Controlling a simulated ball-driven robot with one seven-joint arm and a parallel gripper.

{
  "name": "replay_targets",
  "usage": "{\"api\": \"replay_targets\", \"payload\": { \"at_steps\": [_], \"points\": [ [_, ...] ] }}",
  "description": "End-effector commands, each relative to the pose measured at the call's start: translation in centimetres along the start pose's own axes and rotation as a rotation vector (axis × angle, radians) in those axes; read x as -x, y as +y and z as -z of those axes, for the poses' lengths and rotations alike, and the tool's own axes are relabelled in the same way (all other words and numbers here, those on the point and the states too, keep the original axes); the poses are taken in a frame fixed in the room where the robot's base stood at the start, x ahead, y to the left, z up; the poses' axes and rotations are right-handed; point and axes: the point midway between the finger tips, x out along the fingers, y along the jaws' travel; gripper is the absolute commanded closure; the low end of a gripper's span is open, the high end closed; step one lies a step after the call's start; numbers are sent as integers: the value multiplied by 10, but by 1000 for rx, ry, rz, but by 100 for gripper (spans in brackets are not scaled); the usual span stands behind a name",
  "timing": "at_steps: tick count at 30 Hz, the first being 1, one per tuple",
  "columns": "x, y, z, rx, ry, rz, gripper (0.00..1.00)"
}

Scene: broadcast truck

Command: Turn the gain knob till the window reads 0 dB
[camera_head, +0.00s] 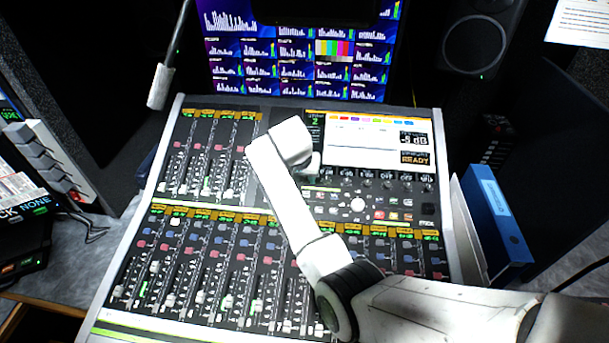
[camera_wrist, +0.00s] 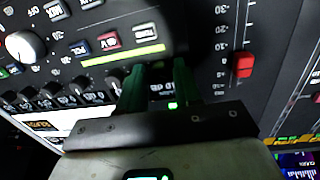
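The window (camera_head: 413,138) at the upper right of the console screen appears to read -5 dB, with READY below it. My gripper (camera_head: 314,172) is down at the console, left of the row of small dark knobs below the screen. In the wrist view its two green fingers (camera_wrist: 160,72) stand a little apart, in line with that row. The space between the fingertips is dark. The gain knob cannot be made out there, and whether the fingers touch or grip it is unclear. A green light shows between the fingers.
Small dark knobs (camera_wrist: 78,86) sit close beside the fingers. A large white knob (camera_wrist: 25,46) is farther left in the wrist view, and a red fader cap (camera_wrist: 243,65) is to the right. A blue binder (camera_head: 497,215) stands right of the console.

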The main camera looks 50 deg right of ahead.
Motion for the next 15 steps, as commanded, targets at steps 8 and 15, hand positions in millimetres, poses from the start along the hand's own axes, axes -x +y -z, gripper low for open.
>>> {"api": "replay_targets", "payload": {
  "at_steps": [8, 15],
  "points": [
    [0, 0, 0, 0, 0, 0, 93],
    [0, 0, 0, 1, 0, 0, 100]
  ]
}}
